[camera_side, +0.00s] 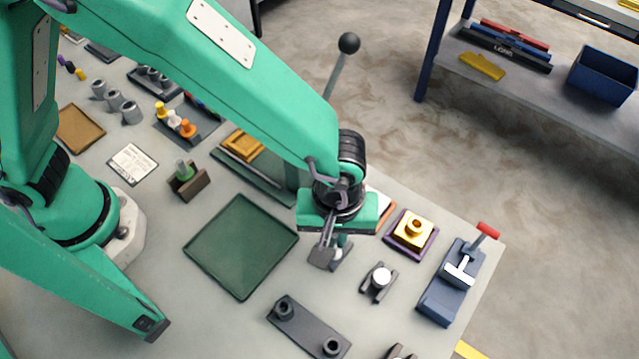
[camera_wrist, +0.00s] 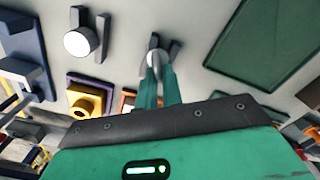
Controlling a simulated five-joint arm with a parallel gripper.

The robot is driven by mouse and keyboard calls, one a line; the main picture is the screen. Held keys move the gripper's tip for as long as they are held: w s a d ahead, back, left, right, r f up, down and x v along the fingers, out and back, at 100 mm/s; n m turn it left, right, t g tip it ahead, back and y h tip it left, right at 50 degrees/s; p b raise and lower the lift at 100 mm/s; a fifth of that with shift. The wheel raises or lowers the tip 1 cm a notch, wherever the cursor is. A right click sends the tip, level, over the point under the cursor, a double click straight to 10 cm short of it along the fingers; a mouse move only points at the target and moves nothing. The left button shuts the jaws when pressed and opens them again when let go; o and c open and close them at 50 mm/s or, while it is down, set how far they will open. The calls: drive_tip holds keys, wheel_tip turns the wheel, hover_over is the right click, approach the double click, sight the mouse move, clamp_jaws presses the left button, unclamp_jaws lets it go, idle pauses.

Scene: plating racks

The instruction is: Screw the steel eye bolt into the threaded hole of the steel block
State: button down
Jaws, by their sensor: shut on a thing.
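My gripper (camera_side: 331,250) points down over the right part of the bench, and its two fingers (camera_wrist: 157,82) show in the wrist view. They are shut on a small pale, steel-coloured part (camera_wrist: 154,57), mostly hidden by the fingers. I cannot make out an eye or thread on it, so I cannot tell surely that it is the eye bolt. A dark forked piece (camera_wrist: 174,47) lies around or just behind this part. I cannot pick out the steel block with its threaded hole for certain.
A dark stand with a white round top (camera_side: 381,277) is just right of my gripper. A yellow block with a round collar (camera_side: 413,228) sits on a purple base. A blue vise (camera_side: 450,285) stands at the right edge. A green tray (camera_side: 241,246) lies left, a dark two-post plate (camera_side: 307,327) in front.

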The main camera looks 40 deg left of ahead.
drive_tip(key=shift+r, duration=0.15)
wheel_tip(320, 180, up, 10)
idle(0.7)
idle(0.5)
drive_tip(key=w+n, duration=0.5)
drive_tip(key=w, duration=0.6)
drive_tip(key=shift+w+a, duration=0.15)
drive_tip(key=shift+a, duration=0.2)
drive_tip(key=shift+f, duration=0.2)
drive_tip(key=shift+f, duration=2.35)
